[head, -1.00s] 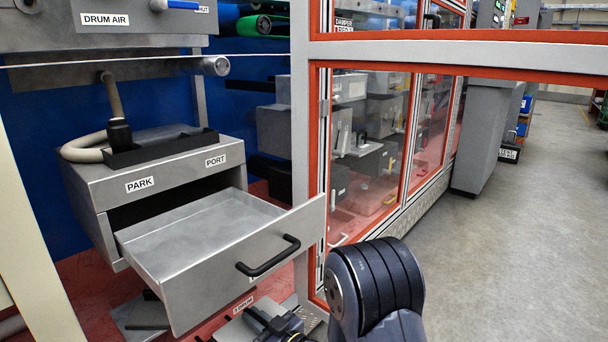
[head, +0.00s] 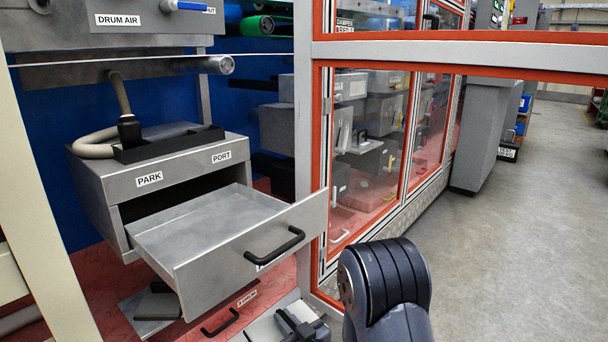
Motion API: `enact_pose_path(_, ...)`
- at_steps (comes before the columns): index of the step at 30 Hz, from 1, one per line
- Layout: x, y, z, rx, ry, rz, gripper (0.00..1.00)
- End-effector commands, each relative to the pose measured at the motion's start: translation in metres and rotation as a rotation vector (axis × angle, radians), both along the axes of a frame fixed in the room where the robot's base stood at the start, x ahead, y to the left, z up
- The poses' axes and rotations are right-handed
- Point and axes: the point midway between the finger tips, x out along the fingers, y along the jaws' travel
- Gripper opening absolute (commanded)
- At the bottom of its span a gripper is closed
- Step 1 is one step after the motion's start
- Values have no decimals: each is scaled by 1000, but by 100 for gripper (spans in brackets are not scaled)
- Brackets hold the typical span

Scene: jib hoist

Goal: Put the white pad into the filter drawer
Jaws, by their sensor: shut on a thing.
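The filter drawer (head: 215,220) is pulled out of the grey cabinet below the PARK and PORT labels. Its tray looks empty, and its front has a black handle (head: 274,245). My gripper (head: 298,328) shows only in part at the bottom edge, below and in front of the drawer's right side. It is shut on a pale flat piece that appears to be the white pad (head: 262,329). The pad is partly cut off by the picture's edge and is apart from the drawer.
A black tray (head: 172,146) with a hose end stands on the cabinet. A lower black handle (head: 220,322) shows beneath the drawer. A red-framed glass enclosure (head: 368,160) stands close to the drawer's right. The grey floor (head: 510,250) at right is open.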

Motion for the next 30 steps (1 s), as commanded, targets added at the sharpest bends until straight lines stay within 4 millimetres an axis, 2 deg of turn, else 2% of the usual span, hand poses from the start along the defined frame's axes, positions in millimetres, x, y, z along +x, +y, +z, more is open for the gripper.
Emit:
enact_pose_path(1,1,-19,-7,-1,5,-56,0)
enact_pose_path(9,-5,-118,-37,-3,6,-377,0)
enact_pose_path(12,-11,-147,-44,-3,6,-473,0)
enact_pose_path(16,-20,-176,-51,-2,3,-570,0)
enact_pose_path(20,-30,-200,-56,-2,3,-652,0)
enact_pose_path(21,-28,-197,-46,0,-1,-643,0)
enact_pose_path(30,-27,-195,-16,0,0,-638,0)
